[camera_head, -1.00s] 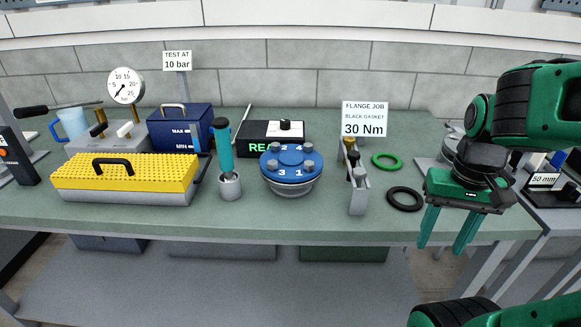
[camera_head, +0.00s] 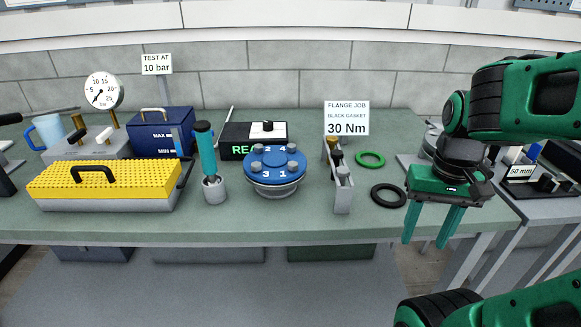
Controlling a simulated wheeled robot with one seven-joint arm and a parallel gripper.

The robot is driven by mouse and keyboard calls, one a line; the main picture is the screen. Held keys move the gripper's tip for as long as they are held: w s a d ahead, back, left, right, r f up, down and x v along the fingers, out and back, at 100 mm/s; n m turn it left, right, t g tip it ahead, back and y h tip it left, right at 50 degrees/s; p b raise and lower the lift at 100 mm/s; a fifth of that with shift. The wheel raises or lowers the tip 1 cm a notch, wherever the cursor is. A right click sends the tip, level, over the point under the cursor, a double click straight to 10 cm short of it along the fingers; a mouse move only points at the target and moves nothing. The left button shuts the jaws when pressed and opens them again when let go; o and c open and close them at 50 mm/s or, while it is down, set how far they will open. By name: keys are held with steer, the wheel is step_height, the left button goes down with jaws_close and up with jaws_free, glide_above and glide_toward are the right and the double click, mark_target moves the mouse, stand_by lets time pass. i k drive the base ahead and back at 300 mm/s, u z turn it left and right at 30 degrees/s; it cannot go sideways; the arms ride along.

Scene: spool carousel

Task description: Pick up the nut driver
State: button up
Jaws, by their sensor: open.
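The upright tool with a teal handle and black top (camera_head: 206,150) looks like the nut driver. It stands in a small grey cup (camera_head: 215,190) on the bench, left of the blue flange, and its lower end is hidden in the cup. My gripper (camera_head: 425,242) is open and empty, fingers pointing down, at the bench's front edge on the right. It is well apart from the tool, with the flange and a small rack between them.
The blue numbered flange (camera_head: 275,165) stands mid-bench. A grey rack (camera_head: 343,195) holds several small items. Green (camera_head: 370,159) and black (camera_head: 388,195) rings lie right of it. A yellow-topped box (camera_head: 105,184) is left of the cup. Bare bench lies along the front edge.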

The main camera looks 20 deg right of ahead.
mark_target(202, 130)
steer(key=k, duration=1.3)
steer(key=u, duration=0.45)
steer(key=i, duration=1)
steer(key=u, duration=0.6)
steer(key=i, duration=0.85)
